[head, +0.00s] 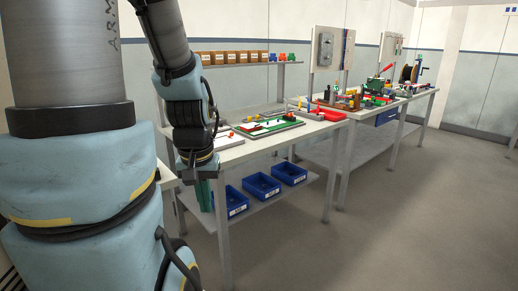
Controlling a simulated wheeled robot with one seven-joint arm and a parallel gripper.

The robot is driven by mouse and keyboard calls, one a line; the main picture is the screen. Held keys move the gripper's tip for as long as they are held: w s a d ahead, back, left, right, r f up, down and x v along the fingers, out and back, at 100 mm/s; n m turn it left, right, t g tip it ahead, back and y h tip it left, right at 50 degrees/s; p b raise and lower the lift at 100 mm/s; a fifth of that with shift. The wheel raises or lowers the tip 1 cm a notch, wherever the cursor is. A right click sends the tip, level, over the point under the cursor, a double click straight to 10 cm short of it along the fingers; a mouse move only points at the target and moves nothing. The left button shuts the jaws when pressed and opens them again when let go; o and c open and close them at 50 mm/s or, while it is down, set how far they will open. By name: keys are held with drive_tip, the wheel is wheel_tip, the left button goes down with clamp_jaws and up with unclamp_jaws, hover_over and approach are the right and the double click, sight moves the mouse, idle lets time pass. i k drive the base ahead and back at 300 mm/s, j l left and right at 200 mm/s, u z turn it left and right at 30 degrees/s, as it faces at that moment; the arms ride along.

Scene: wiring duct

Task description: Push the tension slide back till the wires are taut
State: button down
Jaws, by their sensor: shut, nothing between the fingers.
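My gripper (203,161) shows small and dark at the end of my arm, near the front left edge of the near workbench. It appears shut and empty; its fingertips are hard to make out. A grey tray with a green board (268,128) lies on the near bench to the right of my gripper. The tension slide and the wires are too small or hidden for me to tell apart. I cannot tell whether my gripper touches anything.
The near workbench (252,147) has a shelf of brown bins (230,57) behind it and blue bins (262,186) below. A red part (333,115) lies at its right end. A second bench with tools stands beyond. The floor (400,235) at the right is clear.

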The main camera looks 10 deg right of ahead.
sight(327, 93)
drive_tip(key=i+l+u, duration=0.25)
drive_tip(key=l, duration=0.7)
drive_tip(key=i+l+u, duration=0.2)
drive_tip(key=l, duration=0.75)
drive_tip(key=l+u, duration=0.25)
drive_tip(key=l, duration=0.7)
drive_tip(key=i+l+u, duration=0.15)
drive_tip(key=l, duration=0.5)
drive_tip(key=i+l+u, duration=0.15)
drive_tip(key=l, duration=0.55)
drive_tip(key=i+l+u, duration=0.15)
drive_tip(key=l, duration=0.55)
drive_tip(key=l+u, duration=0.15)
drive_tip(key=l, duration=0.55)
drive_tip(key=i+l, duration=0.15)
drive_tip(key=l, duration=0.15)
drive_tip(key=i+l+u, duration=0.1)
drive_tip(key=l, duration=0.25)
